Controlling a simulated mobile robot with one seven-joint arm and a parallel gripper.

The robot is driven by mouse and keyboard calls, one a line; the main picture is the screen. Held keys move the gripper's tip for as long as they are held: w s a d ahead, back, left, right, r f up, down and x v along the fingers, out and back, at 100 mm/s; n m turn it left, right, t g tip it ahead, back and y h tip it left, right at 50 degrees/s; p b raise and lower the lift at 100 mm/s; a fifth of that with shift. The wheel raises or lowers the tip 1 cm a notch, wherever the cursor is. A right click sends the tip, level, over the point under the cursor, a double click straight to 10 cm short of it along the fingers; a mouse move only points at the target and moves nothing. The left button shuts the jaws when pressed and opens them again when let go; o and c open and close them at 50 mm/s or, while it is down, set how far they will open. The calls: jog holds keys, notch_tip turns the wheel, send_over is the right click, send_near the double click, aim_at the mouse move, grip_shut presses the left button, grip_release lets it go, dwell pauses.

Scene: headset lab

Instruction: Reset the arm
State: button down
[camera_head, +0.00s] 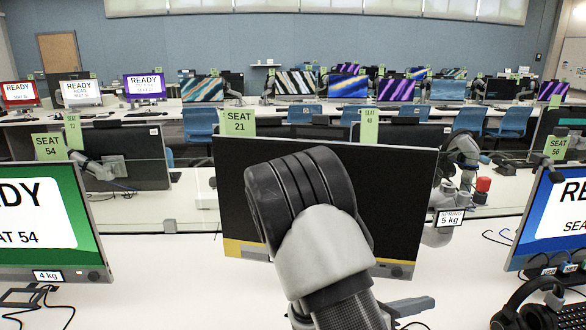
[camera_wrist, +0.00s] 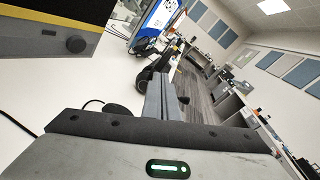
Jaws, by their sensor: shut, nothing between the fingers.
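My arm rises from the bottom middle of the head view, bent in front of the dark monitor marked Seat 21 (camera_head: 400,200), and hides part of its screen. My gripper (camera_wrist: 163,90) shows in the wrist view with its grey fingers together and nothing between them. In the head view only a grey part of it shows low beside the arm, over the white desk (camera_head: 150,290). In the wrist view the gripper is close to a monitor's lower edge (camera_wrist: 60,18) at the upper left. Whether it touches anything is hard to tell.
A green-screened Seat 54 monitor (camera_head: 45,225) stands at left and a blue-screened monitor (camera_head: 550,225) at right. A black headset (camera_head: 535,305) and keyboard (camera_head: 578,315) lie at the lower right. Cables lie on the desk. Bare desk shows left of the arm.

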jog(key=s+a+r+m+g+y, duration=0.25)
jog(key=s+m+y, duration=0.25)
jog(key=s+m, duration=0.3)
jog(key=s+a+r+m+g+y, duration=0.2)
jog(key=s+a+r+m+y, duration=0.15)
jog(key=s+m+y, duration=0.45)
jog(key=a+r+m+t+y, duration=0.4)
jog(key=a+r+m+t, duration=0.2)
jog(key=a+r+m, duration=0.35)
notch_tip(320, 180, up, 14)
jog(key=p, duration=1.3)
jog(key=shift+s+m, duration=0.15)
jog(key=shift+m, duration=0.2)
jog(key=shift+f, duration=0.15)
